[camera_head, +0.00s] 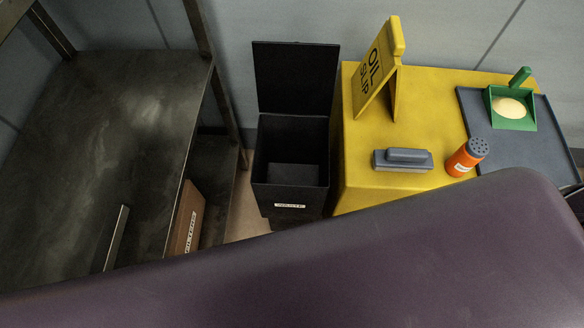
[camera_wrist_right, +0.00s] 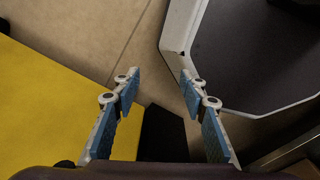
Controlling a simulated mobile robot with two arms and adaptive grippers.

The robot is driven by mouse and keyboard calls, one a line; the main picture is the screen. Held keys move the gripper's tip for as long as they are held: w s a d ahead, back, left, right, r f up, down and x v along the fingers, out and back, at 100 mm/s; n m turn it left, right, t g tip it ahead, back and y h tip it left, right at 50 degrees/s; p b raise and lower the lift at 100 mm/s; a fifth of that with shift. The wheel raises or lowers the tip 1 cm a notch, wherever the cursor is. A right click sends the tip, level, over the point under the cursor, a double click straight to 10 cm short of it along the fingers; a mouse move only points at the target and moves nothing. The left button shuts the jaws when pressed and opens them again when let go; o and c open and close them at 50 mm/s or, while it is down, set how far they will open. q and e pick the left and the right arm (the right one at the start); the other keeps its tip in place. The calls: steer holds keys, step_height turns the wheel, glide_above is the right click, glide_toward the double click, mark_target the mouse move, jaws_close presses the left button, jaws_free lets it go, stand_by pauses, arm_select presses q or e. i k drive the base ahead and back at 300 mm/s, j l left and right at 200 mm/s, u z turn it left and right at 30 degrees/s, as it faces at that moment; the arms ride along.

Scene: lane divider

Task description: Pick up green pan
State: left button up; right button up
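The green pan (camera_head: 510,108) is a small square dustpan with a short green handle. It holds a pale heap and rests on a dark grey mat (camera_head: 556,158) on the yellow cabinet (camera_head: 385,188), at the right of the head view. My right gripper (camera_wrist_right: 160,79) is open and empty in the right wrist view, its blue-padded fingers apart above the floor. The pan does not show in that view. My left gripper is in neither view. A large purple shape fills the lower part of the head view and hides what lies below it.
On the yellow cabinet stand a yellow sign (camera_head: 375,78), a grey block with a handle (camera_head: 402,160) and an orange shaker (camera_head: 466,158). A black open-lidded bin (camera_head: 290,190) stands left of it. A dark metal table (camera_head: 110,130) is farther left, with a cardboard box (camera_head: 187,222).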

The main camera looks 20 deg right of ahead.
mark_target(512, 107)
steer(key=l+z, duration=0.1)
steer(key=z, duration=1.9)
